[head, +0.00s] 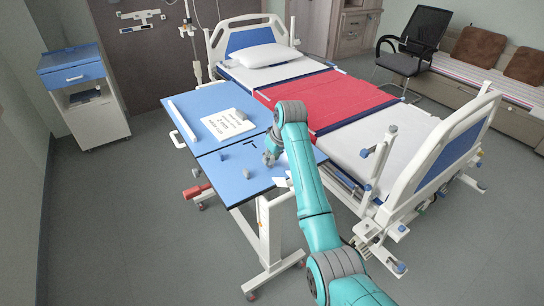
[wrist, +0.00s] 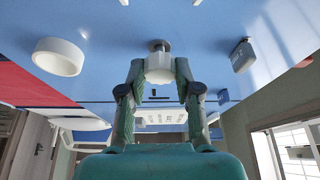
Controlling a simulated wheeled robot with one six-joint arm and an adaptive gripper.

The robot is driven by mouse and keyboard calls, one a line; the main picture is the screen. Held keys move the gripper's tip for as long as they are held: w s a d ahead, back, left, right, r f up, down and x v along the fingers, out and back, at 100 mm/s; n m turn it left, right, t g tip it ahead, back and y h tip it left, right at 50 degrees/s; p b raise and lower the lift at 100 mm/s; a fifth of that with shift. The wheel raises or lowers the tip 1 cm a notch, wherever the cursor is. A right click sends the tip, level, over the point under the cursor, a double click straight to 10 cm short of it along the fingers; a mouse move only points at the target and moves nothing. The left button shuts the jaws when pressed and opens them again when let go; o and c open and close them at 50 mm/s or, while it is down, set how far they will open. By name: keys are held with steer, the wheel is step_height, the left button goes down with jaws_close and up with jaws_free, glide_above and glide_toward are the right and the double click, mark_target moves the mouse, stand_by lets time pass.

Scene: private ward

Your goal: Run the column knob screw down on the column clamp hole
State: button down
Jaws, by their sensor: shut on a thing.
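My gripper (head: 270,157) is over the near half of the blue overbed table (head: 232,186). In the wrist view its two teal fingers (wrist: 159,73) are shut on a pale, rounded knob, which I take for the column knob screw (wrist: 158,69). A grey, round-ended part (wrist: 158,46) shows just beyond the knob, towards the blue top. I cannot tell whether it is the screw's own shank or a separate piece. The knob is too small to make out in the head view. I cannot make out the column clamp hole in either view.
Small grey pieces (head: 221,157) lie left of my gripper. A printed white sheet (head: 228,125) and a white bar (head: 182,121) lie on the far half. In the wrist view a white ring-shaped part (wrist: 59,57) and a grey block (wrist: 242,57) flank the gripper. The bed (head: 370,140) stands at right.

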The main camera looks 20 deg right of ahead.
steer(key=shift+s+f, duration=0.15)
steer(key=shift+f, duration=0.2)
steer(key=shift+a+m+h, duration=0.2)
steer(key=shift+m+h, duration=0.2)
steer(key=shift+m, duration=0.7)
steer(key=shift+m+h, duration=0.6)
steer(key=shift+m, duration=0.8)
steer(key=shift+a+f+m, duration=0.1)
steer(key=shift+m, duration=0.5)
steer(key=m+h, duration=0.1)
steer(key=m, duration=0.2)
steer(key=shift+f+m+g+h, duration=0.1)
steer(key=shift+m+g+h, duration=0.2)
steer(key=shift+h, duration=0.1)
steer(key=m+g+h, duration=0.1)
steer(key=m, duration=0.3)
steer(key=shift+a+m, duration=0.15)
steer(key=shift+m, duration=0.25)
